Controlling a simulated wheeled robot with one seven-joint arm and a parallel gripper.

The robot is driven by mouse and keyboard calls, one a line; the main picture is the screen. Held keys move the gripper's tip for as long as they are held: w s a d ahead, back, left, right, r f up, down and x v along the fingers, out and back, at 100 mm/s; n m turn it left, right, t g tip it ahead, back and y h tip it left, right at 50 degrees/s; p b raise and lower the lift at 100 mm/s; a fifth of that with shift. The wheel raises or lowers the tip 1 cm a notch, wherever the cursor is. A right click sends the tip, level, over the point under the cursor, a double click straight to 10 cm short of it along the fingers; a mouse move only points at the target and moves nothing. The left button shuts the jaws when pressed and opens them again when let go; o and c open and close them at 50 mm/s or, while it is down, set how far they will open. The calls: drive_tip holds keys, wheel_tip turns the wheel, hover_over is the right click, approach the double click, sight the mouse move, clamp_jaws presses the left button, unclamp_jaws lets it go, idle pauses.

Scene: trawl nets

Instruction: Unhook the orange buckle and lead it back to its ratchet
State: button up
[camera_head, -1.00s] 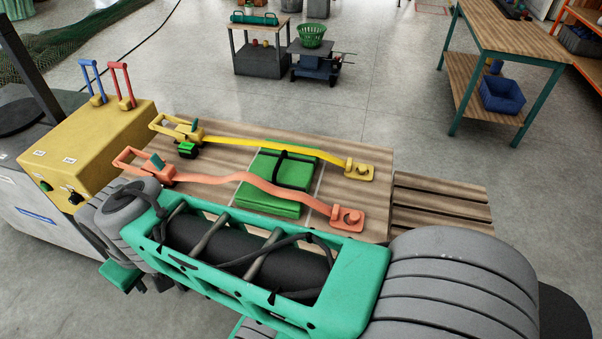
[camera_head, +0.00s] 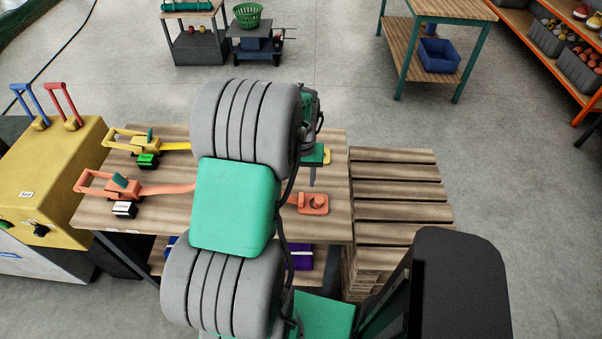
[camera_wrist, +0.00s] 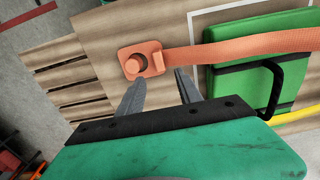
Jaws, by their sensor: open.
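The orange buckle (camera_head: 313,203) sits at the right end of the wooden table, and its round post or hole shows in the wrist view (camera_wrist: 141,61). The orange strap (camera_head: 168,189) runs left from it to the orange ratchet (camera_head: 110,186), partly hidden behind my arm in the head view. My gripper (camera_wrist: 156,82) is open; in the wrist view its two fingers point toward the buckle, just short of it, with nothing between them. In the head view only part of the gripper (camera_head: 312,180) shows above the buckle. I cannot tell the height gap.
A yellow ratchet (camera_head: 150,143) and strap lie behind the orange one. A green bundle (camera_wrist: 245,60) with a black strap lies beside the buckle under the strap. Stacked pallets (camera_head: 400,205) stand right of the table. A yellow box (camera_head: 55,180) with two levers is at left.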

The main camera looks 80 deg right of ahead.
sight(303, 193)
wheel_tip(303, 193, down, 8)
drive_tip(key=shift+r+p, duration=0.2)
drive_tip(key=shift+p, duration=0.35)
clamp_jaws()
drive_tip(key=shift+s, duration=0.2)
idle(0.4)
drive_tip(key=shift+s+d, duration=0.1)
drive_tip(key=shift+s, duration=0.1)
drive_tip(key=shift+r, duration=0.1)
drive_tip(key=shift+r+p, duration=0.3)
drive_tip(key=shift+r, duration=0.25)
idle(0.3)
